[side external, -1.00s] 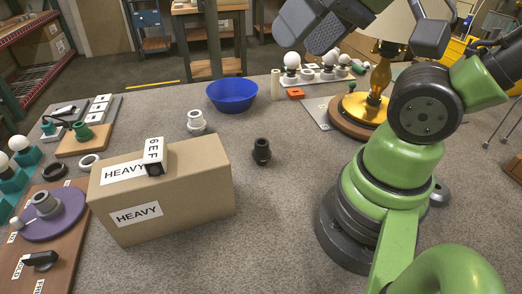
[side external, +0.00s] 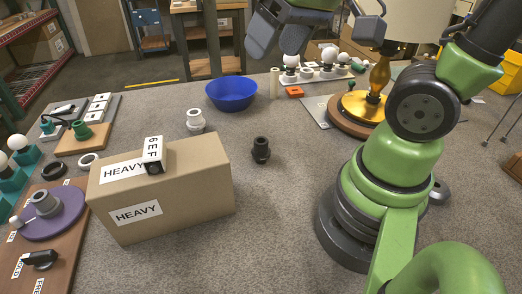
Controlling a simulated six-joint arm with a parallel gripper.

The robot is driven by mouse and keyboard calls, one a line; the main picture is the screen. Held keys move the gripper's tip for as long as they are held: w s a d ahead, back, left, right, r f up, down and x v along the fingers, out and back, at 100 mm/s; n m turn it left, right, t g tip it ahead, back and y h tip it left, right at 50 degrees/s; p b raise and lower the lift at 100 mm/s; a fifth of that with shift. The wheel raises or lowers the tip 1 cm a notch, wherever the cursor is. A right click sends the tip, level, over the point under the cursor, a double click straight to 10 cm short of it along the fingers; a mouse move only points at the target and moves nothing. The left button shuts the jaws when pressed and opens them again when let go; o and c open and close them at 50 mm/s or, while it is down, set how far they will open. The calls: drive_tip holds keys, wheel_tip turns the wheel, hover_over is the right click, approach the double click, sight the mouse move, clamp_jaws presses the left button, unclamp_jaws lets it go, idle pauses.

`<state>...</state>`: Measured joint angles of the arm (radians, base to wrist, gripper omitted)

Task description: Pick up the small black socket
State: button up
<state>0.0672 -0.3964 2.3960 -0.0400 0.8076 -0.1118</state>
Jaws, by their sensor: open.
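The small black socket (side external: 261,150) stands upright on the grey table, to the right of the cardboard box and in front of the blue bowl. My gripper (side external: 265,42) is at the top of the picture, high above the table and beyond the socket. It is open, with a dark finger hanging at its left, and I see nothing held in it. Its upper part is cut off by the picture edge. The gripper is well apart from the socket.
A cardboard box marked HEAVY (side external: 190,195) stands left of the socket. A white socket (side external: 195,121) and a blue bowl (side external: 231,94) are behind. A brass lamp (side external: 378,78) stands at the right. The table around the black socket is clear.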

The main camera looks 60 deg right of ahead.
drive_tip(key=w+d+f+n+g+h, duration=0.15)
drive_tip(key=w+d+f+g, duration=0.35)
drive_tip(key=f, duration=0.5)
drive_tip(key=n, duration=0.2)
hover_over(260, 142)
drive_tip(key=shift+y, duration=0.25)
drive_tip(key=f, duration=0.7)
drive_tip(key=a+f, duration=0.1)
drive_tip(key=f, duration=0.2)
drive_tip(key=shift+s+f, duration=0.15)
drive_tip(key=shift+s, duration=0.15)
drive_tip(key=shift+w+d+f, duration=0.1)
drive_tip(key=shift+f, duration=1.35)
drive_tip(key=shift+w+d+f, duration=0.1)
drive_tip(key=shift+f, duration=1.3)
drive_tip(key=shift+c, duration=0.3)
drive_tip(key=c, duration=0.9)
